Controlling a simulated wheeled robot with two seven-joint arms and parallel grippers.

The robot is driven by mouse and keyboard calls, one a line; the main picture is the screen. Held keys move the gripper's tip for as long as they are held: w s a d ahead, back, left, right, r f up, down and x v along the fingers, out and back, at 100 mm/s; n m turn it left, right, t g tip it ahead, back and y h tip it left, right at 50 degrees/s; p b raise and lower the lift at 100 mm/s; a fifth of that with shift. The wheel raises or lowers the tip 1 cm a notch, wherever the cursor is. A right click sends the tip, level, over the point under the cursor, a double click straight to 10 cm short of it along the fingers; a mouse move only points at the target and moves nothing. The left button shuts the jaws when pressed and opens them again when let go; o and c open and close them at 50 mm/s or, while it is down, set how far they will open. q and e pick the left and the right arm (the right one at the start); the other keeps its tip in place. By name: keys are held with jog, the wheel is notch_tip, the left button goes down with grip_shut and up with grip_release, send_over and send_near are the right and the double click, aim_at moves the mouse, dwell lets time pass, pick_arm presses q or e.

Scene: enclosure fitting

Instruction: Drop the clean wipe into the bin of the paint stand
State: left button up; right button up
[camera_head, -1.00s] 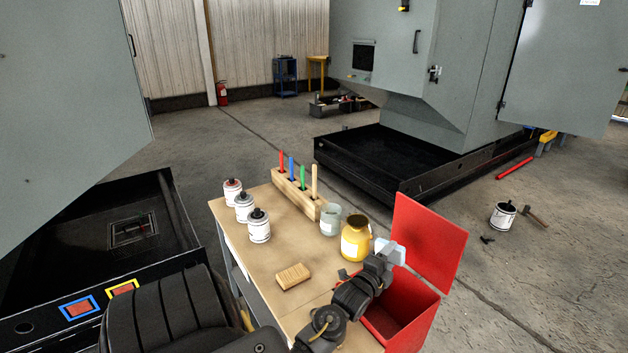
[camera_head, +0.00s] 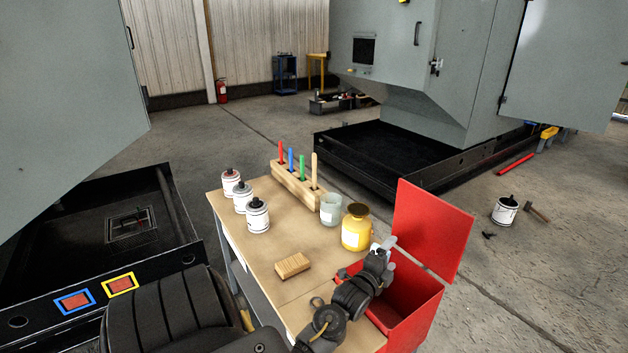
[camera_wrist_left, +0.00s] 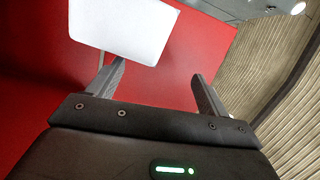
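The clean wipe (camera_wrist_left: 125,30) is a white flat sheet in the upper left of the left wrist view, beyond the left-hand fingertip. I cannot tell whether it touches that finger. In the head view only a small white patch shows at the gripper. My left gripper (camera_wrist_left: 160,78) has its fingers spread, with nothing between them. In the head view the left gripper (camera_head: 386,250) is over the back of the red bin (camera_head: 420,312), in front of its raised red lid (camera_head: 432,232). The bin sits at the right end of the paint stand (camera_head: 235,225). My right gripper is not in view.
On the stand are a yellow jar (camera_head: 356,231), a glass jar (camera_head: 330,209), a wooden block (camera_head: 292,265), several white cans (camera_head: 257,217) and a wooden rack (camera_head: 297,187) with coloured sticks. The yellow jar stands close behind my left arm.

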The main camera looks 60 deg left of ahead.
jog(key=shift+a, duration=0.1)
pick_arm(q)
jog(key=b+v, duration=0.1)
jog(key=v, duration=1)
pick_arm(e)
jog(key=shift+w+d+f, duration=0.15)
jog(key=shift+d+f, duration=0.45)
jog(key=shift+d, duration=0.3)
pick_arm(q)
jog(key=shift+w, duration=0.1)
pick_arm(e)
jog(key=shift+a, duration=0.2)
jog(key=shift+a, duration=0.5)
pick_arm(q)
jog(key=shift+r, duration=0.1)
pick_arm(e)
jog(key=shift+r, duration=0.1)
